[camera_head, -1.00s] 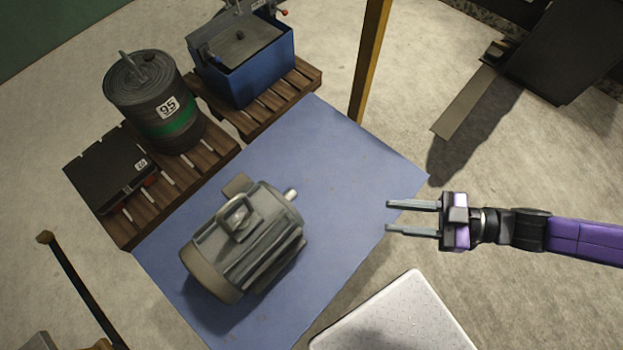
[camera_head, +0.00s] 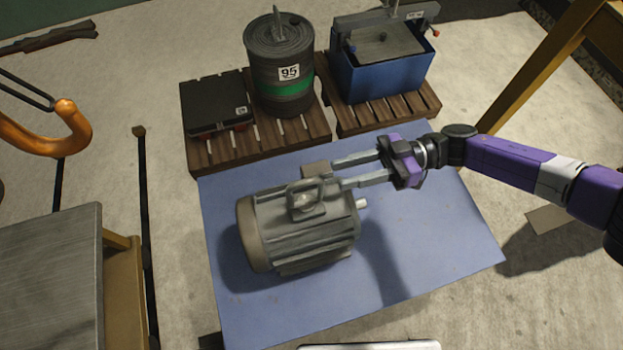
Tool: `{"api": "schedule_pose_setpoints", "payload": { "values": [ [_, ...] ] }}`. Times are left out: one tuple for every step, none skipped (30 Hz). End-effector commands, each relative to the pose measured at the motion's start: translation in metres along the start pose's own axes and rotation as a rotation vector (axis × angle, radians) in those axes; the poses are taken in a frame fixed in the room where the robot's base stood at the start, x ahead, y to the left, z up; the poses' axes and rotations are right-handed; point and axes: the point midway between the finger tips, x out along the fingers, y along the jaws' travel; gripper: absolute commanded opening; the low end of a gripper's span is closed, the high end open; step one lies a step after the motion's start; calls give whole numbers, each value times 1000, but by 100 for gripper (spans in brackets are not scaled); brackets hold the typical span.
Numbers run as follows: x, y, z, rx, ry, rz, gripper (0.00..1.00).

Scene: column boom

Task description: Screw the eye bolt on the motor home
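The grey finned motor (camera_head: 310,235) lies on its side on the blue mat, with its shaft pointing right. The eye bolt (camera_head: 305,198) stands upright on top of the motor, its ring facing the camera. How far its thread is in cannot be told. My gripper (camera_head: 338,174) comes in from the right with its two long fingers pointing left. The fingers are apart and nothing shows between them. In the picture, the fingertips are just right of and above the eye bolt. Their height over the motor is hard to judge.
The blue mat (camera_head: 440,240) is clear on the right. Behind it, wooden pallets hold a dark drum (camera_head: 280,65), a black case (camera_head: 216,102) and a blue tank (camera_head: 385,75). An orange hook (camera_head: 65,130) hangs at left above a grey bench (camera_head: 50,265).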

Motion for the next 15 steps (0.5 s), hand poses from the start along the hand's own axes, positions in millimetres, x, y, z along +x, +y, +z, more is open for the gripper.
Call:
{"api": "schedule_pose_setpoints", "payload": {
  "values": [
    [5, 2, -1, 3, 0, -13, 34],
    [7, 2, -2, 5, 1, -19, 34],
    [10, 3, -3, 7, 1, -23, 34],
    [13, 3, -3, 8, 1, -24, 34],
    [16, 3, -3, 8, 1, -25, 34],
    [20, 2, -4, 8, 2, -26, 34],
    [25, 2, -4, 8, 2, -27, 34],
    [29, 2, -4, 8, 2, -27, 34],
    [36, 1, -4, 8, 2, -26, 34],
    [40, 1, -4, 8, 2, -27, 34],
    [45, 1, -4, 8, 2, -27, 34],
    [52, 1, -4, 8, 2, -26, 34],
    [56, 1, -5, 7, 3, -26, 34],
    [60, 1, -4, 8, 3, -25, 34],
    [66, 1, -4, 8, 2, -24, 34]
  ]
}}
